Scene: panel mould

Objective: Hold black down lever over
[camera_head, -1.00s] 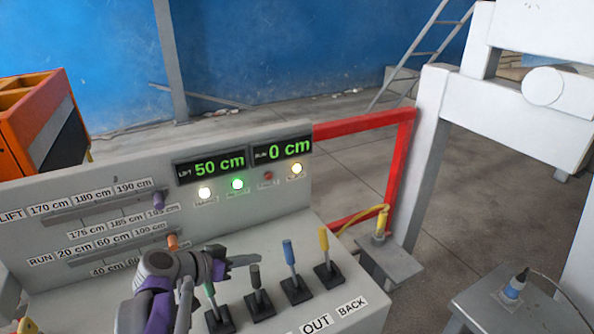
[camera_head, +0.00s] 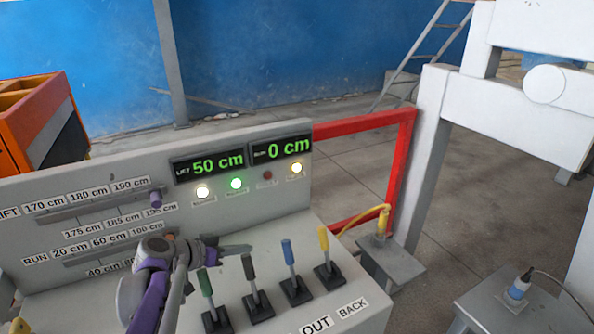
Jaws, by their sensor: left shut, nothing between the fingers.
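The black lever (camera_head: 250,271) stands in its black base on the grey console, second from the left in the row. It leans a little to the left in the picture. My left gripper (camera_head: 238,250) reaches in from the left, its fingers pointing right. It is shut and empty. Its tips are at the top of the black lever, seeming just behind it; I cannot tell whether they touch. The green lever (camera_head: 205,283) stands in front of the fingers. The LIFT display (camera_head: 210,165) reads 50 cm. My right gripper is not in view.
A blue lever (camera_head: 287,252) and a yellow lever (camera_head: 324,240) stand to the right of the black one. The RUN display (camera_head: 281,149) reads 0 cm. Above the levers, a green lamp (camera_head: 236,183) is lit between white ones. A red rail (camera_head: 403,165) stands behind the console.

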